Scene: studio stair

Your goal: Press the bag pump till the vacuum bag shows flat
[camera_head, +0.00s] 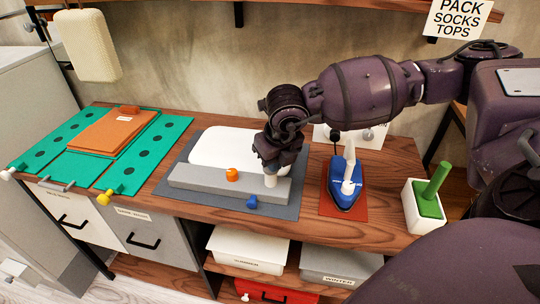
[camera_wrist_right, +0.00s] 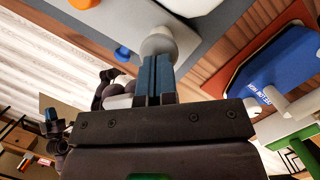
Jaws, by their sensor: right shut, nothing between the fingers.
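The white vacuum bag (camera_head: 225,148) lies on a grey mat (camera_head: 200,197) behind a grey bar (camera_head: 205,181); it looks like a smooth, rounded slab, partly hidden by my right arm. The pale bag pump (camera_head: 270,181) stands at the bar's right end, and its round top shows in the right wrist view (camera_wrist_right: 158,42). My right gripper (camera_head: 268,166) is shut and empty, pointing down with its fingertips at the pump top; I cannot tell whether they touch. A dark jointed part with a blue tip (camera_wrist_right: 50,116), perhaps my left gripper, shows small in the right wrist view.
An orange knob (camera_head: 232,174) and a blue knob (camera_head: 252,202) sit by the bar. To the right are a blue iron (camera_head: 345,192) on a red-brown mat and a white pot with a green handle (camera_head: 430,200). A teal board (camera_head: 120,178) with an orange folded piece lies left.

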